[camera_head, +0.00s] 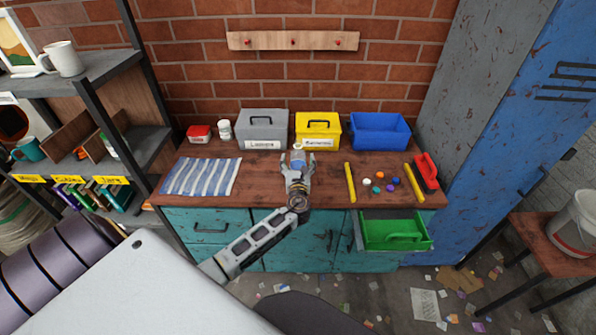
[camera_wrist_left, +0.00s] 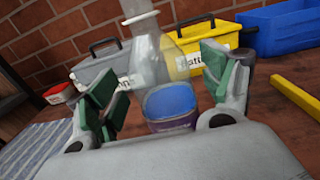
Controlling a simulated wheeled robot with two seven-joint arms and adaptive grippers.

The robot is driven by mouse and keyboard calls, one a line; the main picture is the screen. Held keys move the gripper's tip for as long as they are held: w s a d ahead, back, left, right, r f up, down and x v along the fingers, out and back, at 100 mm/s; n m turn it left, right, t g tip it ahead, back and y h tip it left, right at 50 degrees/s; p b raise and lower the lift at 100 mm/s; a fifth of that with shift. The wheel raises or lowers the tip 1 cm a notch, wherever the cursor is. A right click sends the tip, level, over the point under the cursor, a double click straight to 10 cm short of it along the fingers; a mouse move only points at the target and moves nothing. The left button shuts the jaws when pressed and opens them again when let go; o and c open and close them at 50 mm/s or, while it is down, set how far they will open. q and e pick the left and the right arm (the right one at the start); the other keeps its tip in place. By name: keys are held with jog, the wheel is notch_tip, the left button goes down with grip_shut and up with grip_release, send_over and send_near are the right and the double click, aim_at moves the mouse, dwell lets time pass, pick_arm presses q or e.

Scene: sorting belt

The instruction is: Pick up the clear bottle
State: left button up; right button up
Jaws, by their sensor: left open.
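The clear bottle (camera_wrist_left: 148,62) stands between the fingers of my left gripper (camera_wrist_left: 165,88) in the left wrist view. It is see-through, with a narrow neck and a blue and purple patch low on its body. My left gripper is open, one green-padded finger on each side, and I see no firm grip on the bottle. In the head view my left gripper (camera_head: 297,164) is over the middle of the wooden worktop (camera_head: 262,180), and only a small pale part of the bottle (camera_head: 298,147) shows beyond it. My right gripper is in neither view.
Behind stand a grey box (camera_head: 262,128), a yellow box (camera_head: 318,126) and a blue bin (camera_head: 379,132). A striped cloth (camera_head: 202,177) lies left. A green drawer (camera_head: 396,246) is open.

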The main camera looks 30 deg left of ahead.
pick_arm(q)
jog(key=shift+w+a+f, duration=0.1)
jog(key=shift+w+a, duration=0.25)
jog(key=shift+w, duration=0.2)
jog(key=shift+w+a, duration=0.1)
jog(key=shift+w, duration=0.05)
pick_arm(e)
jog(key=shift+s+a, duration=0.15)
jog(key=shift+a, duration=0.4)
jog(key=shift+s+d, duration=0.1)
pick_arm(q)
jog(key=shift+c, duration=0.4)
jog(key=c, duration=1.7)
